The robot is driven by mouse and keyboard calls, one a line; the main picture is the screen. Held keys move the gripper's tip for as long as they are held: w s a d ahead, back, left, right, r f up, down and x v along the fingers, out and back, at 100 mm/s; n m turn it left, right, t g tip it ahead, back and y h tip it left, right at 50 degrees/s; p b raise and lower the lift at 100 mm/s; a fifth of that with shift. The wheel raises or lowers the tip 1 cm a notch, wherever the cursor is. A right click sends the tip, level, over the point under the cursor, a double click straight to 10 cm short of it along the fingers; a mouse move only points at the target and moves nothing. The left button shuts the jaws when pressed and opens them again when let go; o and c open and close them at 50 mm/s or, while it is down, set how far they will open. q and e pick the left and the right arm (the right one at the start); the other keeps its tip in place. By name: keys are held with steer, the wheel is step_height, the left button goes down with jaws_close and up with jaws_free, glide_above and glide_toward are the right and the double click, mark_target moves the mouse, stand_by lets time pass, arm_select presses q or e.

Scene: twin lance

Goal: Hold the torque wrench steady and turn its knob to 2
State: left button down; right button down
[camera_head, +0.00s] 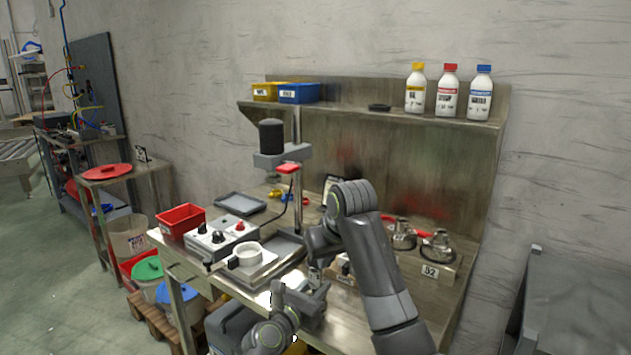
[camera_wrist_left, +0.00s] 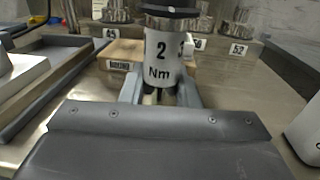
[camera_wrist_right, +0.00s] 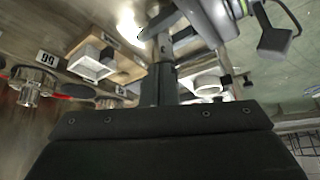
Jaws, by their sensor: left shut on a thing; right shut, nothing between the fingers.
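The torque wrench (camera_wrist_left: 163,55) shows in the left wrist view as an upright pale cylinder printed "2" and "Nm", with part of another figure at its right edge. A dark knob part (camera_wrist_left: 170,9) tops it, cut off by the frame. My left gripper (camera_wrist_left: 160,97) is shut around the wrench below the print; it also shows in the head view (camera_head: 316,292). My right gripper (camera_head: 316,255) points down just above the left one, shut and empty. Its dark fingers show in the right wrist view (camera_wrist_right: 165,80). Contact between it and the knob is unclear.
A wooden block (camera_wrist_left: 122,82) stands behind the wrench. Stands with metal parts, one labelled 52 (camera_head: 430,271), are on the right of the bench. A control box (camera_head: 222,236), a white ring-shaped part (camera_head: 248,254) and a red bin (camera_head: 180,220) are left.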

steer(key=shift+w+a, duration=0.15)
steer(key=shift+w, duration=0.15)
steer(key=shift+s+a, duration=0.15)
steer(key=shift+a, duration=0.15)
stand_by(0.8)
steer(key=shift+s, duration=0.15)
step_height(320, 180, up, 6)
steer(key=shift+s+d, duration=0.2)
stand_by(0.5)
steer(key=shift+r, duration=0.1)
step_height(320, 180, down, 6)
steer(key=shift+w+d, duration=0.2)
stand_by(0.6)
